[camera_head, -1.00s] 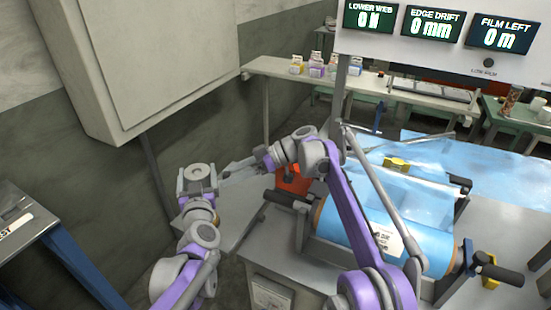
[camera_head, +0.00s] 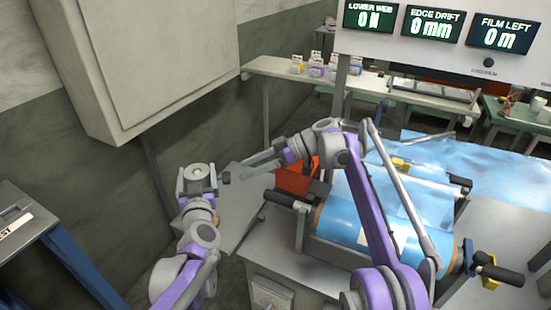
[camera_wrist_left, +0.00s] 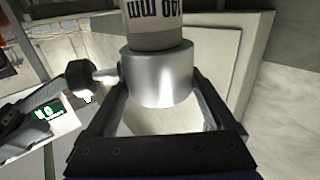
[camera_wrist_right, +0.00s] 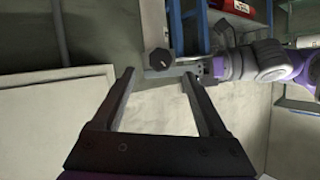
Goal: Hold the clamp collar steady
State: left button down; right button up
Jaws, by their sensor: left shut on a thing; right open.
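My left gripper (camera_head: 198,183) is shut on the silver clamp collar (camera_wrist_left: 158,80), with a finger on each side of it. A pale printed cylinder (camera_wrist_left: 153,30) joins the collar in the left wrist view. A black knob (camera_wrist_left: 82,73) on a short stem sticks out from the collar's side; it also shows in the head view (camera_head: 226,178) and in the right wrist view (camera_wrist_right: 158,60). My right gripper (camera_head: 243,167) is open and empty, to the right of the knob and apart from it. In the right wrist view the knob lies beyond the open fingertips (camera_wrist_right: 158,78).
A film roller stand (camera_head: 375,215) with blue film is at the right, beside a red-orange bin (camera_head: 293,178). A display panel (camera_head: 430,30) hangs at the upper right. A wall cabinet (camera_head: 150,60) is at upper left. A table (camera_head: 35,225) stands at far left.

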aim_at(230, 176)
jog(key=v, duration=0.7)
jog(key=shift+s+d+n, duration=0.1)
jog(key=shift+s+n, duration=0.1)
jog(key=shift+n, duration=0.1)
jog(key=x, duration=1.2)
jog(key=shift+w+f, duration=0.1)
jog(key=shift+w, duration=0.05)
grip_shut()
